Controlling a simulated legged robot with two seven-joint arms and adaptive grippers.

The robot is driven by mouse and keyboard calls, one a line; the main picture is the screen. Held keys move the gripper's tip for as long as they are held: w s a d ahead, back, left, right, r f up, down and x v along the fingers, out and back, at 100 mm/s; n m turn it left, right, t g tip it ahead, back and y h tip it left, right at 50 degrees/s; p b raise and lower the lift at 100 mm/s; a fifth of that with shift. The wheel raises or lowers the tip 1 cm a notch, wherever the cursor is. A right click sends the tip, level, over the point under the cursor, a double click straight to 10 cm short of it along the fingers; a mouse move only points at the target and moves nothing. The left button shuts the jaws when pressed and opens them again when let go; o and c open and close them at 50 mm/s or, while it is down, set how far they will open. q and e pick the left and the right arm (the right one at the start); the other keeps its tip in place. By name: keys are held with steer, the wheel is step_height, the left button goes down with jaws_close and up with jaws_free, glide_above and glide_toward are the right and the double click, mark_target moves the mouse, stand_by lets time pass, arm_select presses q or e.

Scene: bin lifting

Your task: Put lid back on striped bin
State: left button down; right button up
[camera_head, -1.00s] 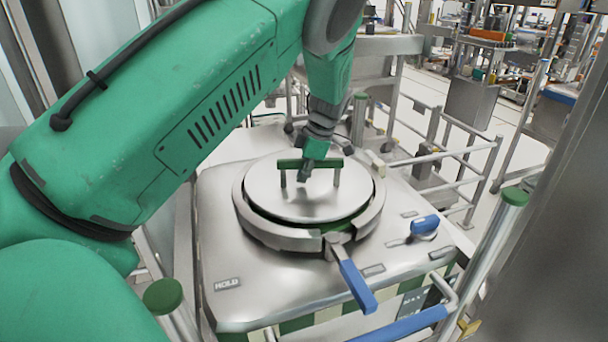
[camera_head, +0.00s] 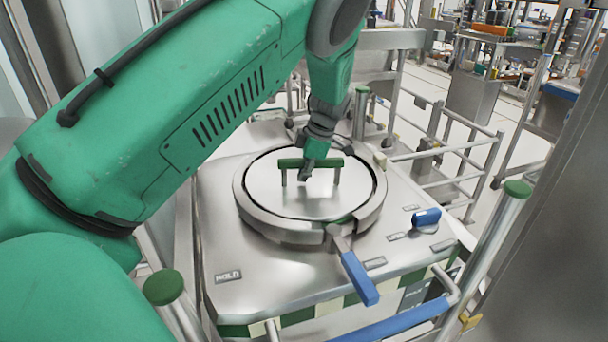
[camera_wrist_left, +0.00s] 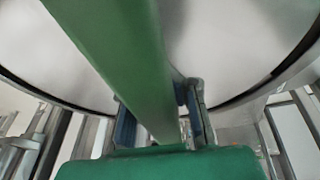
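The round metal lid (camera_head: 270,195) has a green bar handle (camera_head: 331,162) on two posts. It lies level inside the ring-shaped rim (camera_head: 278,232) on top of the striped bin, with a thin dark gap around its edge. The bin's metal top (camera_head: 240,292) has a green and white striped band below its front edge. My left gripper (camera_head: 306,173) reaches down to the handle. In the left wrist view, the green handle (camera_wrist_left: 115,50) runs between the two fingers (camera_wrist_left: 160,120), which close on its sides. My right gripper is not in view.
A blue-handled latch lever (camera_head: 358,277) sticks out from the rim's front. A small blue knob (camera_head: 426,220) stands on the right of the top. A green-capped post (camera_head: 517,188) and metal rails (camera_head: 450,152) are on the right; another green-capped post (camera_head: 163,287) is front left.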

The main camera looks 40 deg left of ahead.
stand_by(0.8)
arm_select(q)
steer(key=c, duration=1.7)
jaws_free()
steer(key=shift+o, duration=0.3)
steer(key=shift+d+f, duration=0.1)
steer(key=shift+f, duration=0.05)
steer(key=v, duration=1.2)
